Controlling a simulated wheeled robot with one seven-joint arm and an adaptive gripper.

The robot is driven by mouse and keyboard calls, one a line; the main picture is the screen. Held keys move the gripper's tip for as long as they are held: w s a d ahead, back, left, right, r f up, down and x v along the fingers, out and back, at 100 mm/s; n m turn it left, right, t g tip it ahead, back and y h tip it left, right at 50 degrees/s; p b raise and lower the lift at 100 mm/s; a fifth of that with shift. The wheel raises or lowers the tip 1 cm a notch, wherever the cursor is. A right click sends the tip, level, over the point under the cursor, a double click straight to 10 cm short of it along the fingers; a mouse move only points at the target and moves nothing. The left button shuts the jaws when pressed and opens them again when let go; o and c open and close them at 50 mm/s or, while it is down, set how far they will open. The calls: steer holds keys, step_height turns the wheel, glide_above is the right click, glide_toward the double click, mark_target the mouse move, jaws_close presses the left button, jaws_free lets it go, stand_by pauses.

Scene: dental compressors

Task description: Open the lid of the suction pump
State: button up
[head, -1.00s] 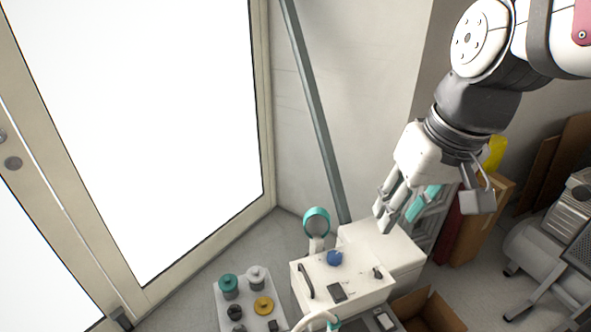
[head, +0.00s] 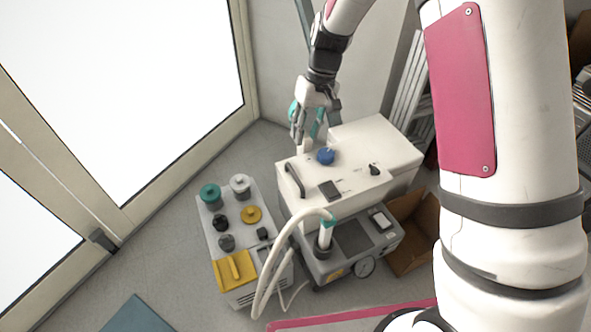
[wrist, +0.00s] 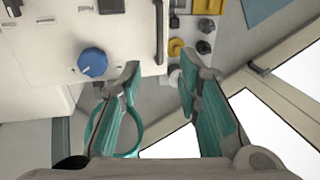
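The blue knob (wrist: 92,62) and black handle (wrist: 159,30) also show in the wrist view.
A grey unit with a gauge (head: 364,266) and pale hose (head: 275,262) stands in front. A white unit with teal, grey and yellow caps (head: 230,257) is at the left. An open cardboard box (head: 410,232) is at the right. Glass doors (head: 120,90) close the left side.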

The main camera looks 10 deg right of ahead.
mark_target(295, 174)
steer(key=a+f+b, duration=0.1)
steer(key=f, duration=0.3)
steer(key=f+b, duration=0.1)
steer(key=f, duration=0.4)
steer(key=a+f+b, duration=0.1)
steer(key=f, duration=0.3)
steer(key=shift+s+a+f+b, duration=0.3)
steer(key=shift+s+f, duration=0.05)
steer(key=shift+f, duration=0.05)
steer(key=shift+c, duration=0.5)
jaws_close()
